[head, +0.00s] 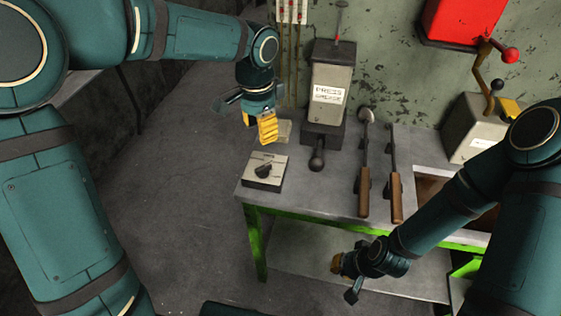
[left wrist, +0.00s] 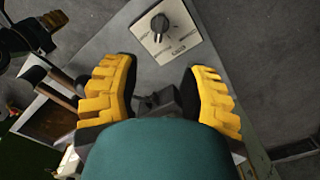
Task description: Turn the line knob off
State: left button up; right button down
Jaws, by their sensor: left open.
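The line knob (head: 264,170) is a black knob on a pale square plate (head: 253,160) at the left end of the grey workbench. In the left wrist view the knob (left wrist: 159,24) and its plate (left wrist: 183,45) lie at the top centre, beyond my fingertips. My left gripper (head: 259,130) has yellow fingers and hangs just behind the plate, apart from it. In the left wrist view my left gripper (left wrist: 160,75) is open with nothing between its fingers. My right gripper (head: 342,274) is low in front of the bench; its jaws are too small to judge.
A grey press box (head: 330,90) with a dark lever stands right of the knob on the workbench (head: 330,195). Two long wooden-handled tools (head: 364,190) lie further right. A red box (head: 462,18) and a crank unit (head: 470,125) are at the back right.

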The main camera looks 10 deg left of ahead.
aim_at(262, 167)
pick_arm(q)
notch_tip(262, 167, down, 14)
jog(key=b, duration=0.3)
jog(key=shift+s+r, duration=0.1)
jog(key=shift+r, duration=0.05)
grip_shut()
